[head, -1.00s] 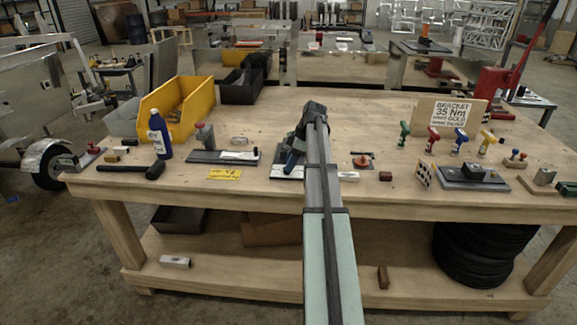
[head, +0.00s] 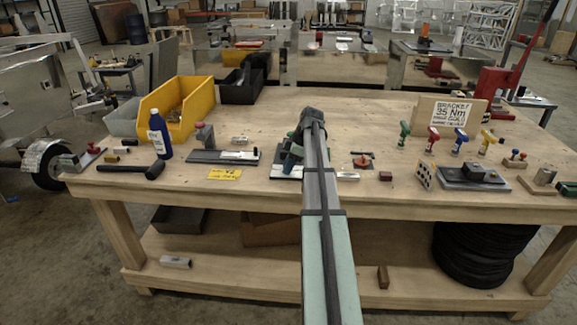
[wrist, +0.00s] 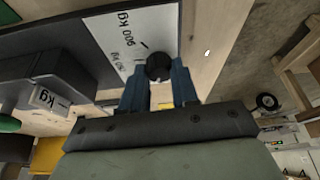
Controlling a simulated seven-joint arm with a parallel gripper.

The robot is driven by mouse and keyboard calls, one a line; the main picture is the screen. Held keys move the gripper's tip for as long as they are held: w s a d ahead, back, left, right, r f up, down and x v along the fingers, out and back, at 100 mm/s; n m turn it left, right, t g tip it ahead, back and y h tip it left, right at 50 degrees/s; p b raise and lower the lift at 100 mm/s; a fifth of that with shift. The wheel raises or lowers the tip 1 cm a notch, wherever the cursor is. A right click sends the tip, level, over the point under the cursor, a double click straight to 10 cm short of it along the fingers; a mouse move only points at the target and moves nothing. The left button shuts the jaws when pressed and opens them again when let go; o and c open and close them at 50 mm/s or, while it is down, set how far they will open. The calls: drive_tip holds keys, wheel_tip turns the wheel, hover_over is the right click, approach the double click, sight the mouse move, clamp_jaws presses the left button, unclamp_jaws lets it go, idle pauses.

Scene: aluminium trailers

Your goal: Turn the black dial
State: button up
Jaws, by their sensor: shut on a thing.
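The black dial (wrist: 158,67) sits on a white scale plate (wrist: 128,35) printed with "900 kg" and short line marks. My gripper (wrist: 158,82) has its two blue fingers on either side of the dial, closed on it. In the head view my gripper (head: 291,158) is low over the front middle of the workbench. There the dial is hidden behind my gripper and arm, and only part of its white plate (head: 283,172) shows.
On the workbench (head: 370,125), a grey fixture (head: 225,157) and a yellow tag (head: 225,174) lie to the left. A small orange-knobbed fixture (head: 363,161) lies close to the right.

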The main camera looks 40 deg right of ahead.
clamp_jaws()
drive_tip(key=shift+m, duration=0.3)
drive_tip(key=m, duration=0.1)
drive_tip(key=m+t+h, duration=0.1)
drive_tip(key=m, duration=0.1)
drive_tip(key=shift+s+a+m, duration=0.15)
drive_tip(key=shift+s+m, duration=0.05)
drive_tip(key=shift+m, duration=0.1)
drive_tip(key=m, duration=0.1)
drive_tip(key=m+h, duration=0.1)
drive_tip(key=m, duration=0.1)
drive_tip(key=shift+a+m+t+h, duration=0.1)
drive_tip(key=shift+m+t+h, duration=0.2)
drive_tip(key=shift+m+h, duration=0.7)
drive_tip(key=shift+m, duration=1.2)
